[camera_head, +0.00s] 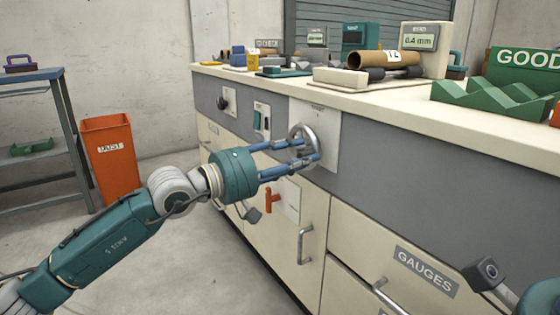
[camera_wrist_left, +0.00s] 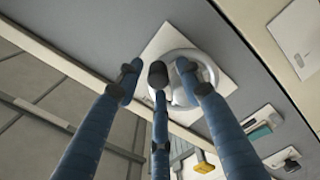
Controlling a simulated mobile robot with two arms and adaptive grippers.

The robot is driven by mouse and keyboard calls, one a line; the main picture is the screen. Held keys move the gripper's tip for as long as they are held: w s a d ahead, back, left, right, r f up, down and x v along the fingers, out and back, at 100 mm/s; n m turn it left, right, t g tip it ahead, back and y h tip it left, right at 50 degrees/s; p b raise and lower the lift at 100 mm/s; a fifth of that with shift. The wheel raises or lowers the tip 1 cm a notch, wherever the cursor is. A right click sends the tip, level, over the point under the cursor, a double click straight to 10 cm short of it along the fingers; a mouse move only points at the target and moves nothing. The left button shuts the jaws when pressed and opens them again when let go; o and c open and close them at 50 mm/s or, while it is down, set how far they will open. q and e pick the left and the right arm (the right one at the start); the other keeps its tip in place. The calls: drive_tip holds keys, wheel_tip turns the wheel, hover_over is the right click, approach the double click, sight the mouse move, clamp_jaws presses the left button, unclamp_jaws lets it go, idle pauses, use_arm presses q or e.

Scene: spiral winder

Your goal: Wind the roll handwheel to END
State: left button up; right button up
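The handwheel (camera_head: 312,137) is a silver ring on a pale square plate (camera_head: 327,122) on the cabinet's grey front panel. My left gripper (camera_head: 306,150) is at the wheel, its blue fingers apart with their tips at the rim. In the left wrist view the handwheel (camera_wrist_left: 207,76) sits behind the middle and right fingertips of my left gripper (camera_wrist_left: 158,74); the left fingertip is off to the side. Whether any finger touches the rim is unclear. My right arm shows only as a teal part at the bottom right; its fingers are not visible.
The counter (camera_head: 380,100) holds a cardboard roll (camera_head: 375,60) on a roller stand, a display (camera_head: 419,42) reading 0.4 mm and a green rack (camera_head: 490,99). A red lever (camera_head: 270,197) and drawer handles stick out below. An orange dust bin (camera_head: 110,160) stands left, by clear floor.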

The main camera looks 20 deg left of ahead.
use_arm(q)
drive_tip(key=v, duration=1.1)
drive_tip(key=shift+s+a, duration=0.1)
drive_tip(key=shift+a, duration=0.05)
idle(0.6)
